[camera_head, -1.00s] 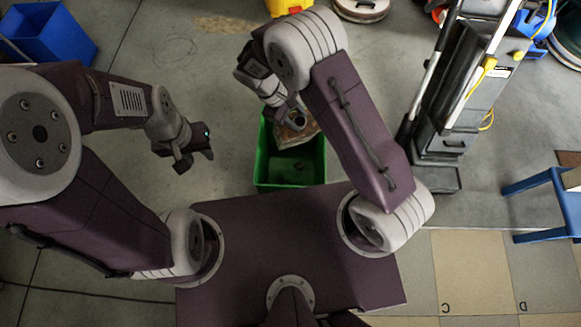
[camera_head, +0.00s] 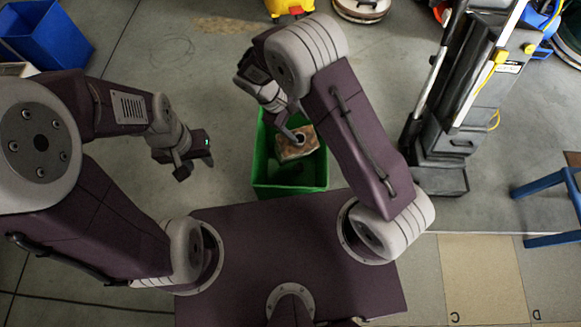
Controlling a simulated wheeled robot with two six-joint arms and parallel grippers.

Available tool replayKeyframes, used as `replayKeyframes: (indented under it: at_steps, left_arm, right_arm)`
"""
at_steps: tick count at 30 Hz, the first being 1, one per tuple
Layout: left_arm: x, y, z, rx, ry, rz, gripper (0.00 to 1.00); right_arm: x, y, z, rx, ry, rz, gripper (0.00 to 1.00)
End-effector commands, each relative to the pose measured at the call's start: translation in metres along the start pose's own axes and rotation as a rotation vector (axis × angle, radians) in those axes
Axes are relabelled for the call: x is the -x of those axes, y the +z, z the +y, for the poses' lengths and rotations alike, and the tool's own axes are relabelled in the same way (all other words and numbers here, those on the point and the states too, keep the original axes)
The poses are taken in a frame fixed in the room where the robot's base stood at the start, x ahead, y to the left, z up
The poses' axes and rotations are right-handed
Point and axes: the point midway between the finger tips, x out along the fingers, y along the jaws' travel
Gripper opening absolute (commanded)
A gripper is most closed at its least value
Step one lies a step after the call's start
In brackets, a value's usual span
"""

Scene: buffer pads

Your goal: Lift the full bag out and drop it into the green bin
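The green bin (camera_head: 262,165) stands on the floor just beyond my base. The bag, brown and crumpled (camera_head: 296,148), shows within the bin's opening, towards its right side. It looks low in the bin, though its exact height is hard to tell. My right gripper (camera_head: 292,134) reaches over the bin's far part, and its tip overlaps the bag's upper left edge in the picture. Its fingers are too small and too covered to show whether they touch the bag. My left gripper (camera_head: 196,165) hangs empty left of the bin, its fingers apart.
A blue bin (camera_head: 45,38) stands at the upper left. A yellow object (camera_head: 288,7) lies at the top. Grey floor left of the green bin is clear.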

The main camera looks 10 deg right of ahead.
Motion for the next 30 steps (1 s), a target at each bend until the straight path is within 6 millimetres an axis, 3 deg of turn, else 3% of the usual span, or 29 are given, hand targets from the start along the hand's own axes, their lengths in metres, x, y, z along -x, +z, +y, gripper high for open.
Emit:
replayKeyframes:
  at_steps: [8,21,30]
  left_arm:
    - [0.0,0.0,0.0,0.0,0.0,0.0,0.36]
    - [0.037,-0.004,0.001,0.0,0.0,0.0,0.36]
    - [0.038,-0.004,0.001,0.0,0.0,0.0,0.36]
  right_arm:
    - [0.0,0.0,-0.001,0.001,-0.002,-0.002,0.63]
    - [0.082,0.001,0.0,0.001,-0.001,0.001,0.63]
    - [0.09,0.0,0.0,0.0,-0.001,-0.001,0.63]
